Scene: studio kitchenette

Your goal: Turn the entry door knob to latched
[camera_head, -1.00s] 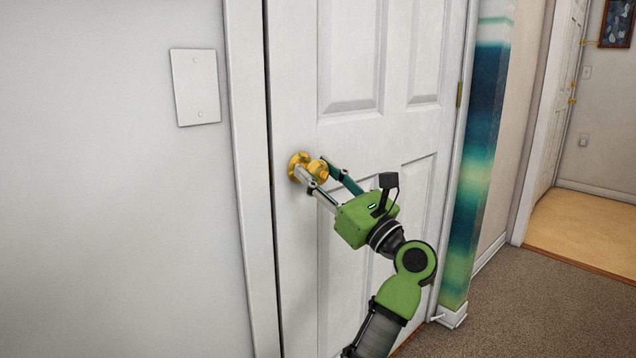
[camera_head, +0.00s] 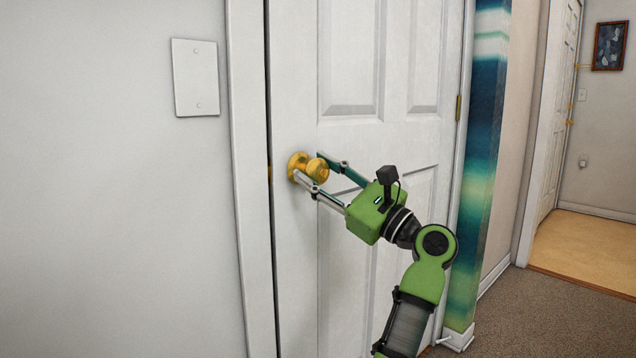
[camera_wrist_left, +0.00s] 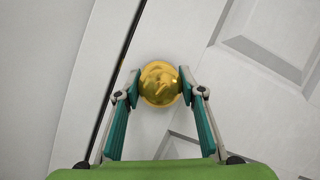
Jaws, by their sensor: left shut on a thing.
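The entry door (camera_head: 350,130) is white and panelled, with a round brass knob (camera_head: 316,168) on a brass rosette near its left edge. My left gripper (camera_head: 312,168) comes in from the lower right, its two fingers on either side of the knob and shut on it. In the left wrist view, the knob (camera_wrist_left: 160,83) sits between the teal fingertips (camera_wrist_left: 160,86). A narrow dark gap runs along the door's left edge, with a small brass spot in it level with the knob. The knob's turn angle cannot be read. My right gripper is out of view.
A white frame (camera_head: 247,180) borders the door on the left, and a blank wall plate (camera_head: 195,77) is on the wall beyond it. A blue-green striped panel (camera_head: 485,150) stands right of the door. Carpet (camera_head: 540,320) lies open at the lower right.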

